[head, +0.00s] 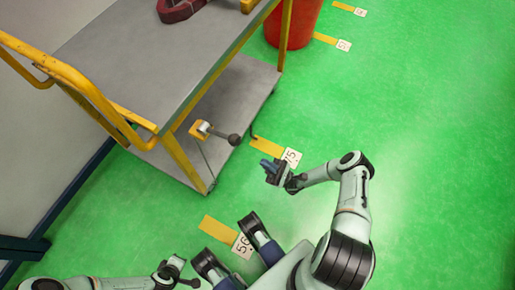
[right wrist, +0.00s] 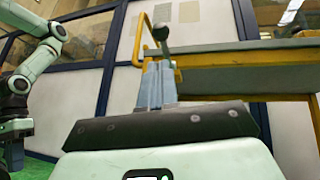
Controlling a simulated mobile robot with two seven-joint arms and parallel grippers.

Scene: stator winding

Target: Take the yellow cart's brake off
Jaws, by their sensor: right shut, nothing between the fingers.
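The yellow cart (head: 187,72) has grey decks and a yellow frame, and stands at the upper left in the head view. Its brake lever (head: 218,134) sticks out sideways from a yellow bracket on the near side and ends in a dark round knob (head: 234,139). The knob also shows in the right wrist view (right wrist: 160,32), beyond the fingertips. My right gripper (head: 267,166) is shut and empty, to the right of the knob and apart from it. My left gripper (head: 187,273) is low at the bottom left, away from the cart; its jaws are too small to read.
A red bin (head: 294,24) stands behind the cart. A dark red coiled item (head: 180,8) lies on the top deck. The green floor (head: 430,130) has yellow markers with number cards and is clear to the right. A wall with dark blue framing is at the left.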

